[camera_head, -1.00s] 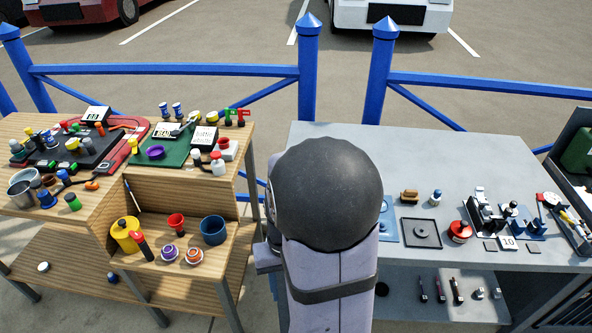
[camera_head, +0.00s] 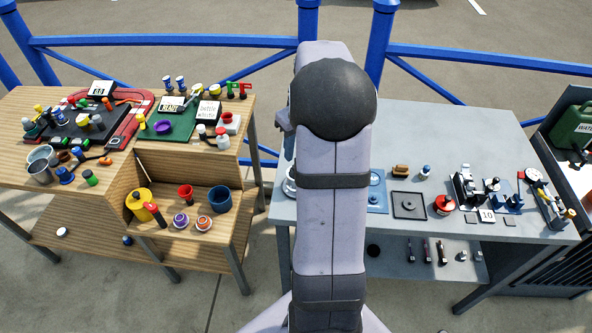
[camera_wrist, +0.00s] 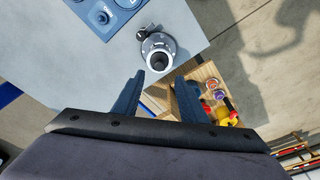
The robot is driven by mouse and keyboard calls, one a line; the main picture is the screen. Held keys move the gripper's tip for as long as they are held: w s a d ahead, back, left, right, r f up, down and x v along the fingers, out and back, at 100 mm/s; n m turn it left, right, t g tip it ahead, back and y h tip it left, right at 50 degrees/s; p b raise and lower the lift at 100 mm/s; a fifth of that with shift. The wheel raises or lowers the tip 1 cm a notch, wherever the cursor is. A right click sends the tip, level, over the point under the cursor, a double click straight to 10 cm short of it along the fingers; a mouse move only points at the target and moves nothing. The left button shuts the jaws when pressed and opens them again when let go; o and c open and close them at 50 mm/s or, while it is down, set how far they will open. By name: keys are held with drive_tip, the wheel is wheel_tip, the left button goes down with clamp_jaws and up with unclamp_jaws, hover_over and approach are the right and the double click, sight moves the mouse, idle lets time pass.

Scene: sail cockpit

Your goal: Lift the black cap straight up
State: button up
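My gripper shows in the wrist view (camera_wrist: 160,80), its two blue fingers apart with nothing between them. Just beyond the fingertips, at the corner of the grey table, is a round grey fitting (camera_wrist: 158,50) with a white ring around a dark centre. A small black knob-like part (camera_wrist: 147,32) sits at its far edge; I cannot tell whether this or the dark centre is the black cap. In the head view a pale round item (camera_head: 289,186) shows at the grey table's left edge, partly behind my arm.
The grey table (camera_head: 470,130) holds a blue plate (camera_head: 377,197), a black square tray (camera_head: 409,214) and a red-and-black item (camera_head: 443,206). The wooden stand (camera_head: 215,165), crowded with small parts, is on the left. Blue railing (camera_head: 170,42) runs behind.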

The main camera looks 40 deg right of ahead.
drive_tip(key=shift+f, duration=0.1)
drive_tip(key=shift+w+d+f+p, duration=0.15)
drive_tip(key=shift+f+p, duration=0.4)
drive_tip(key=shift+f, duration=0.6)
drive_tip(key=shift+w+a+f+p, duration=0.15)
drive_tip(key=shift+f+p, duration=0.4)
drive_tip(key=shift+f, duration=0.65)
drive_tip(key=shift+w+d+f+p, duration=0.15)
drive_tip(key=shift+f+p, duration=0.4)
drive_tip(key=shift+f, duration=0.6)
clamp_jaws()
